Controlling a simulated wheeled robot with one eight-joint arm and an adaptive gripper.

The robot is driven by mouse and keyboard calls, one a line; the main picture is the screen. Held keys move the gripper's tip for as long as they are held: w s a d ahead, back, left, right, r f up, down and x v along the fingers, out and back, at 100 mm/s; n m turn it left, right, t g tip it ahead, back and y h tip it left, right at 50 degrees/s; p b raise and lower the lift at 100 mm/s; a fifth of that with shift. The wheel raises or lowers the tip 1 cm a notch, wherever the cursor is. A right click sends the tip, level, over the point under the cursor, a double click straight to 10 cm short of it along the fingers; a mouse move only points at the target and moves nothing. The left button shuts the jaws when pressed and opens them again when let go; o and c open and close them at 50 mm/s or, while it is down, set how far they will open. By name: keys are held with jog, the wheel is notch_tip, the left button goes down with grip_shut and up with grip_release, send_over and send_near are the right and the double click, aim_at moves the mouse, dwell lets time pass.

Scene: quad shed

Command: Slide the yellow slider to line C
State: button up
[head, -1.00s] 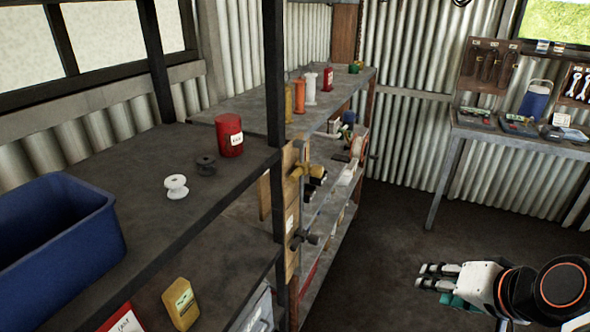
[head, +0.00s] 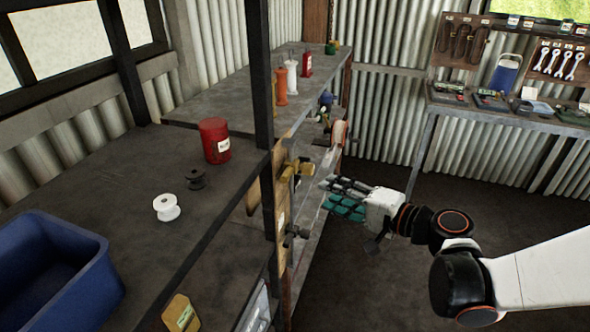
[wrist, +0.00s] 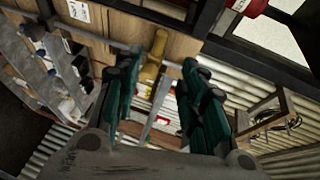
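The yellow slider (head: 304,167) sits on the wooden board (head: 281,208) fixed at the end of the shelving. In the wrist view the yellow slider (wrist: 151,70) is on a grey rod (wrist: 108,43) and appears between my fingertips, beyond them. My gripper (head: 330,192) is to the right of the board in the head view, its fingers pointing left at it. In the wrist view my gripper (wrist: 158,68) is open, with the fingers apart and nothing held. A white label (wrist: 79,11) is on the board. I cannot make out line C or any lettering.
The dark shelf post (head: 264,130) stands left of the board. A dark knob (head: 295,235) sticks out below the slider. The shelf holds a red can (head: 214,140), spools and a blue bin (head: 55,270). The floor right of the shelving is clear.

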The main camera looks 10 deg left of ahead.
aim_at(288, 172)
jog(key=b+x, duration=0.1)
jog(key=x, duration=1.2)
jog(key=shift+w+a+b, duration=0.15)
jog(key=shift+a+b, duration=0.05)
jog(key=shift+b, duration=0.15)
jog(key=shift+f, duration=0.1)
grip_shut()
